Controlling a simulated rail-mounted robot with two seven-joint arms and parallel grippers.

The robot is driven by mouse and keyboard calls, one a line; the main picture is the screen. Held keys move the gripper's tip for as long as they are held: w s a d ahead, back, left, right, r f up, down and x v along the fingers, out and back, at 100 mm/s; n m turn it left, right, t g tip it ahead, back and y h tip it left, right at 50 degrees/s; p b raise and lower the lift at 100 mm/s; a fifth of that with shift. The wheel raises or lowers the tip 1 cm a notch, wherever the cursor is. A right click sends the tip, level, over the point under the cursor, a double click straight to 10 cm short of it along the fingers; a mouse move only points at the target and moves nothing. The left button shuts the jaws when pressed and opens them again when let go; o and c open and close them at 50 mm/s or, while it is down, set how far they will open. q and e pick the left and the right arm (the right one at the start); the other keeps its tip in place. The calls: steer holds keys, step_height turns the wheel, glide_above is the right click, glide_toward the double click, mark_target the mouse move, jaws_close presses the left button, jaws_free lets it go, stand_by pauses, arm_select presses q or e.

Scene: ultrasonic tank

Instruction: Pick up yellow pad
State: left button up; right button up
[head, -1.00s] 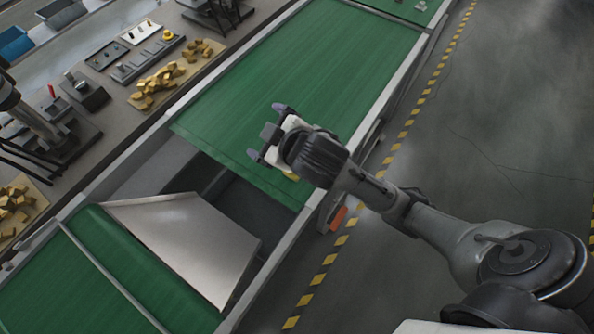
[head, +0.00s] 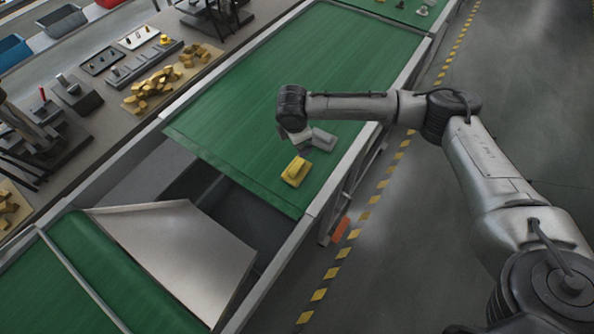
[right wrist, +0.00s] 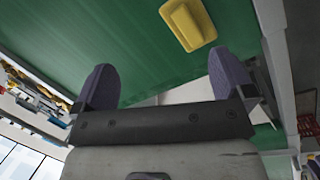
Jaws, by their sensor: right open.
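The yellow pad (head: 296,171) lies on the green conveyor belt (head: 300,75), near the belt's lower end and right edge. It also shows at the top of the right wrist view (right wrist: 190,24), beyond the two fingertips and apart from them. My right gripper (right wrist: 165,82) is open, with nothing between its purple-grey fingers. In the head view the right gripper (head: 310,138) is just above the pad in the picture, partly hidden by its own wrist. My left gripper is not in view.
A sloping metal chute (head: 180,255) and a dark gap (head: 215,205) lie below the belt's end. A grey side rail (head: 345,170) runs along the belt. Yellow blocks (head: 155,85) and fixtures stand on the bench at the left.

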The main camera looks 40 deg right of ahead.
mark_target(297, 166)
steer(key=f+n, duration=0.2)
steer(key=f, duration=0.1)
steer(key=a+f+n+g+y, duration=0.1)
steer(key=f+n, duration=0.1)
steer(key=f, duration=0.1)
steer(key=s+f+n+y, duration=0.1)
steer(key=f+n, duration=0.1)
steer(key=f, duration=0.1)
steer(key=shift+s+a+f+g, duration=0.1)
steer(key=shift+a+f+g, duration=0.1)
steer(key=shift+a+g, duration=0.1)
steer(key=shift+s+d+f+p, duration=0.1)
steer(key=shift+d+f+p, duration=0.1)
steer(key=shift+f, duration=1.2)
steer(key=shift+s+d+f+p, duration=0.1)
steer(key=shift+f+p, duration=0.05)
steer(key=shift+f, duration=1.25)
steer(key=shift+c, duration=0.3)
steer(key=c, duration=1)
steer(key=shift+r, duration=0.15)
